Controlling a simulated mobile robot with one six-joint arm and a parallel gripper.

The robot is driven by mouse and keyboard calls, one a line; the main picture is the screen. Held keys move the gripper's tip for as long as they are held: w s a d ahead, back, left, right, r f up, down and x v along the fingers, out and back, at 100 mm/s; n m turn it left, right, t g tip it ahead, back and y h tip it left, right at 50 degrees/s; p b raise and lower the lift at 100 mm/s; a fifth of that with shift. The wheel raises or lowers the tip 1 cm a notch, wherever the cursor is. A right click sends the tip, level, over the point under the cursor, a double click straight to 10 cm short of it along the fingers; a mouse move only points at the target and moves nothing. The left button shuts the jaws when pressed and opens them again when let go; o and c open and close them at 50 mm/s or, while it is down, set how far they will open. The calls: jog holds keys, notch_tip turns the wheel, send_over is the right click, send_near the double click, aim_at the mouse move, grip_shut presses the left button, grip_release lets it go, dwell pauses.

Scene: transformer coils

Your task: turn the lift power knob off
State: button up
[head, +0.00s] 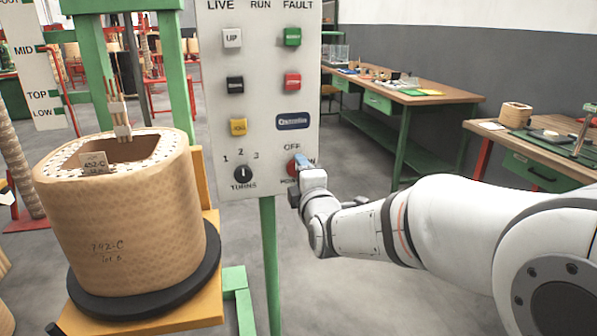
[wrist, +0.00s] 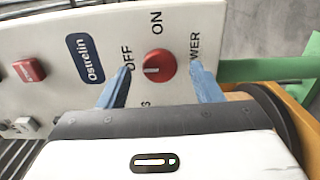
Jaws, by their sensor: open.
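The red lift power knob (wrist: 160,67) sits on the white control panel (wrist: 110,30), with the OFF and ON labels beside it. Its white mark lies on the side facing OFF in the wrist view. My gripper (wrist: 158,70) is open, with one blue finger on each side of the knob. A gap shows between each finger and the knob; depth to the panel is hard to judge. In the head view, the knob (head: 291,168) shows in part at the panel's lower right, partly hidden by my gripper (head: 301,163).
A turns knob (head: 243,174) and several push buttons share the panel. A large tan coil (head: 130,225) stands on a black disc on a yellow platform at left. Workbenches (head: 415,98) stand behind at right. Grey floor is clear below my arm.

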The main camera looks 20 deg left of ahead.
jog(key=v, duration=0.5)
